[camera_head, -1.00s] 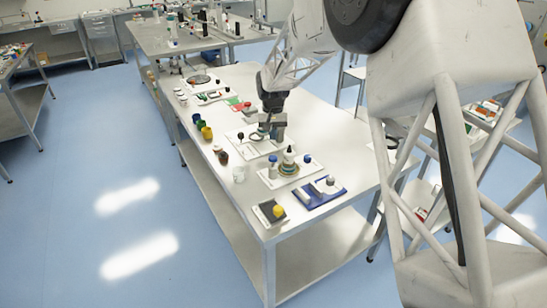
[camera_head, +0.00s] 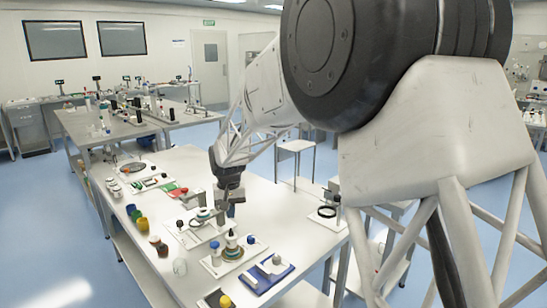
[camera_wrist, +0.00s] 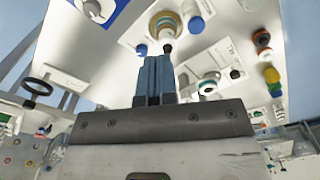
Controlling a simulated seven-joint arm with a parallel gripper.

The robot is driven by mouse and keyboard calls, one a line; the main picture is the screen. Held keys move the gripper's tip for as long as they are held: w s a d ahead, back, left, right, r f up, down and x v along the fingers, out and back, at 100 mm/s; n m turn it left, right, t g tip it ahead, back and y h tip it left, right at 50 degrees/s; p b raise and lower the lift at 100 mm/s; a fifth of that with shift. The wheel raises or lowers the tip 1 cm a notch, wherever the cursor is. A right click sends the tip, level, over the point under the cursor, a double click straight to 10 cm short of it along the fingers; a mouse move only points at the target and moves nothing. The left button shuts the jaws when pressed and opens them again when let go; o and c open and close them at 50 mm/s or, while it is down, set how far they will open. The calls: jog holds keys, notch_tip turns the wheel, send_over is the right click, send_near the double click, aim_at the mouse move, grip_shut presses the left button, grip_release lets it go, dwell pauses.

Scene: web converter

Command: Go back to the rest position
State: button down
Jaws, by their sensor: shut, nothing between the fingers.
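My gripper (camera_head: 231,211) hangs over the near half of the long white table (camera_head: 279,205) in the head view. In the wrist view its two blue-grey fingers (camera_wrist: 155,62) are together with nothing between them. A tray with a stacked ringed item (camera_head: 233,253) lies just in front of it in the head view. The ringed item also shows beyond the fingertips in the wrist view (camera_wrist: 165,20). A white tray with a round green-and-white part (camera_head: 203,216) is left of the gripper. The gap between the gripper and the table is hard to judge.
Green, yellow and brown jars (camera_head: 142,224) line the table's left edge. A blue tray (camera_head: 266,276) lies near the front. A stand with a black ring (camera_head: 327,211) is at the right. More benches (camera_head: 90,128) stand behind. Blue floor is open at left.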

jog(key=s+d+r+m+t, duration=0.1)
jog(key=s+d+r, duration=0.4)
jog(key=s+d, duration=0.55)
jog(key=s+d+r, duration=0.6)
jog(key=s+d, duration=0.3)
jog(key=d, duration=0.2)
jog(key=s+d+f, duration=0.1)
jog(key=s+d, duration=0.2)
jog(key=s, duration=0.5)
jog(key=s+d+f+m, duration=0.1)
jog(key=s+d, duration=0.3)
jog(key=s, duration=0.4)
jog(key=s+d+f+t, duration=0.1)
jog(key=s+d, duration=0.3)
jog(key=s, duration=0.4)
jog(key=shift+s+d+f+m, duration=0.2)
jog(key=shift+s+f+m, duration=0.05)
jog(key=shift+m, duration=0.15)
jog(key=shift+w, duration=0.1)
